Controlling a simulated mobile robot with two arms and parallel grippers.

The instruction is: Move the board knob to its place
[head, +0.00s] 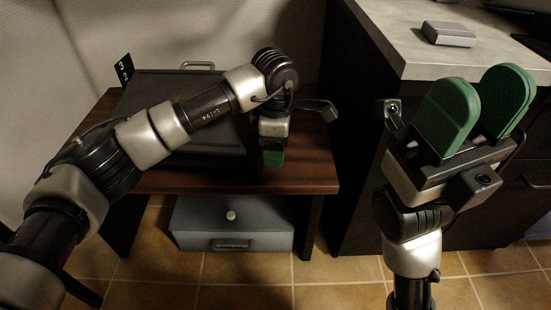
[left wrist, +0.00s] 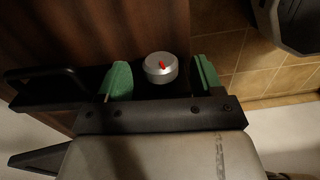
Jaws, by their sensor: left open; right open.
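The board knob (left wrist: 160,67), a round silver cap with a red mark on top, shows in the left wrist view. It lies between the two green fingers of my left gripper (left wrist: 162,75), with gaps on both sides. My left gripper (head: 272,158) is open and points down over the front right of the dark wooden table (head: 315,165); in the head view I cannot make out this knob there. My right gripper (head: 476,105) is open and empty, raised in front of the cabinet.
A grey box (head: 190,222) with a small round knob (head: 231,215) and a dark handle stands under the table. A dark cabinet with a grey top (head: 400,45) stands at the right, with a small grey box (head: 448,34) on it. Tiled floor (head: 345,270) is open in front.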

